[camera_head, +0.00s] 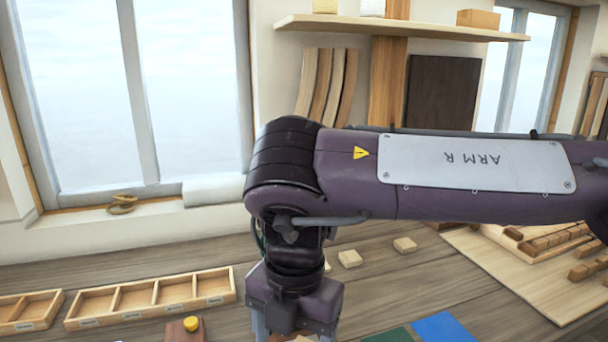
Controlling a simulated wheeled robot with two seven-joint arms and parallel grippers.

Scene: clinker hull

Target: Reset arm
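My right arm (470,177), purple with a white plate marked "ARM R", reaches in from the right across the middle of the view. Its elbow-like bend (285,170) is left of centre, and the forearm hangs straight down from it. My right gripper (292,334) is at the bottom edge, above the bench. Its fingertips are cut off by the frame, so I cannot tell whether it is open or shut or holds anything. My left gripper is not in view.
The wooden bench (420,275) holds a compartment tray (150,297) at left, a brown block with a yellow knob (190,324), small wood blocks (349,258), a blue sheet (445,328) and a green sheet (388,336). A board with brown blocks (525,275) lies at right.

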